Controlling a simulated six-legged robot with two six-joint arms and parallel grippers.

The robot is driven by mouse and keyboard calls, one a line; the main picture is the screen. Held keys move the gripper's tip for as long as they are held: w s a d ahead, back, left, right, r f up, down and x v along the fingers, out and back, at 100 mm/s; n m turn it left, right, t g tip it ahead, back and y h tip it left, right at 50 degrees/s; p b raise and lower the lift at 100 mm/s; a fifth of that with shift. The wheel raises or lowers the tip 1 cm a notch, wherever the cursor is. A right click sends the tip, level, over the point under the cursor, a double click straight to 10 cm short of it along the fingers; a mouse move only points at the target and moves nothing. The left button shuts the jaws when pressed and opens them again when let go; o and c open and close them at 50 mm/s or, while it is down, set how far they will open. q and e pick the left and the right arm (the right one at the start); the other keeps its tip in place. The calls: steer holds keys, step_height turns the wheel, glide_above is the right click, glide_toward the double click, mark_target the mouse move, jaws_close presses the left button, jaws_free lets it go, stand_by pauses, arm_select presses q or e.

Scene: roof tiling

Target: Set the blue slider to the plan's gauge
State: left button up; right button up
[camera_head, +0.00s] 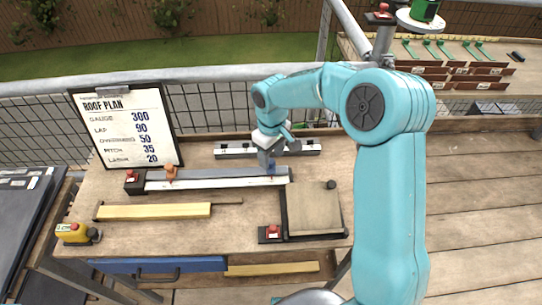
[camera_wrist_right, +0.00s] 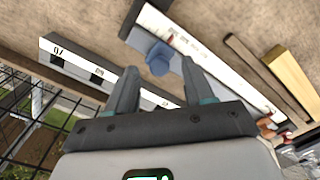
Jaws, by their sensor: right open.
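The roof plan (camera_head: 122,125) stands at the back left of the bench and reads GAUGE 300. A long gauge bar (camera_head: 215,184) with a white scale strip lies across the bench; its scale also shows in the wrist view (camera_wrist_right: 215,72). The blue slider (camera_wrist_right: 158,58) sits on the bar, near its right end in the head view. In the head view my right gripper (camera_head: 268,158) partly hides the slider. My left gripper is out of view.
An orange slider (camera_head: 171,172) is at the bar's left end, by a red button box (camera_head: 132,177). A second marked rail (camera_head: 235,150) lies behind. A yellow wooden strip (camera_head: 155,211) and a square board (camera_head: 313,208) lie in front. A yellow device (camera_head: 72,232) stands front left.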

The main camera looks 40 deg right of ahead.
steer(key=shift+w+f, duration=0.2)
steer(key=shift+f, duration=0.65)
steer(key=shift+s+r, duration=0.1)
steer(key=shift+s, duration=0.05)
jaws_close()
steer(key=w+a, duration=0.2)
steer(key=a, duration=0.1)
steer(key=w+a, duration=0.1)
steer(key=a, duration=0.1)
steer(key=shift+w+a, duration=0.2)
steer(key=shift+w, duration=0.1)
steer(key=shift+d, duration=0.1)
jaws_free()
steer(key=shift+w+a, duration=0.1)
steer(key=shift+a, duration=0.1)
steer(key=shift+d, duration=0.1)
